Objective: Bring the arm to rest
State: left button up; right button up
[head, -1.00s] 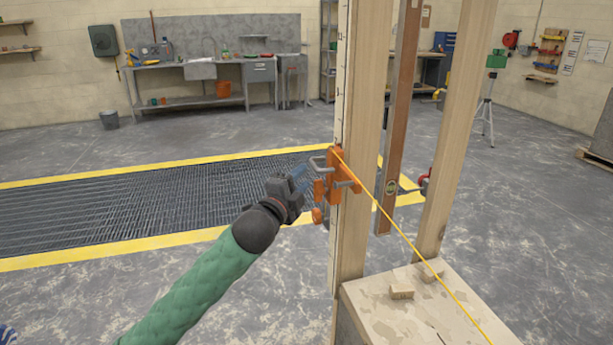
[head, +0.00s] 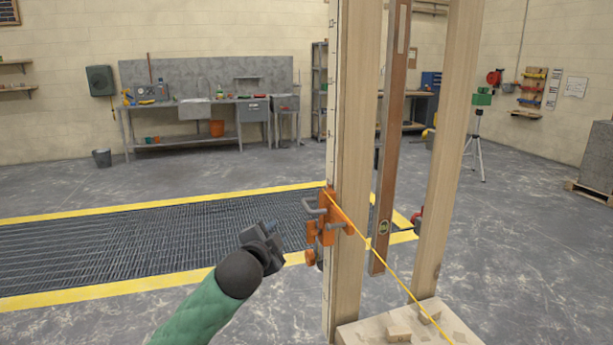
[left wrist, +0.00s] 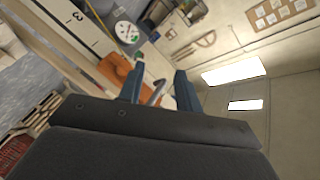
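My left gripper (head: 274,234) is in the middle of the head view, at the end of my green-sleeved arm. It is empty and apart from the orange clamp (head: 327,222), which stays on the wooden post (head: 356,130) to its right. In the left wrist view the two blue fingers (left wrist: 157,88) stand apart with nothing between them that they touch. The orange clamp also shows behind them in that view (left wrist: 115,69). A yellow string runs from the clamp down to the right. My right gripper is in neither view.
A brown level (head: 391,130) hangs upright between the posts. A pale block base (head: 385,330) with small wood pieces stands at the lower right. A floor grating (head: 130,245) with yellow borders lies behind the gripper. Open floor lies to the left.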

pick_arm(q)
jog(key=s+a+f+n+g+y+p, duration=0.1)
jog(key=s+a+f+n+g, duration=0.3)
jog(key=s+f, duration=0.5)
jog(key=s+a+f+n+g+y+p, duration=0.2)
jog(key=s+f+n+g, duration=0.25)
jog(key=s+f, duration=0.5)
jog(key=s+f+n+g+p, duration=0.1)
jog(key=s+f, duration=0.4)
jog(key=s, duration=0.4)
jog(key=s+f+n+g+p, duration=0.1)
jog(key=s+f+g, duration=0.1)
jog(key=s+f, duration=0.4)
jog(key=s+f+n+g+p, duration=0.1)
jog(key=s+f, duration=0.4)
jog(key=s, duration=0.8)
jog(key=shift+f+g+h, duration=0.4)
jog(key=shift+g, duration=0.25)
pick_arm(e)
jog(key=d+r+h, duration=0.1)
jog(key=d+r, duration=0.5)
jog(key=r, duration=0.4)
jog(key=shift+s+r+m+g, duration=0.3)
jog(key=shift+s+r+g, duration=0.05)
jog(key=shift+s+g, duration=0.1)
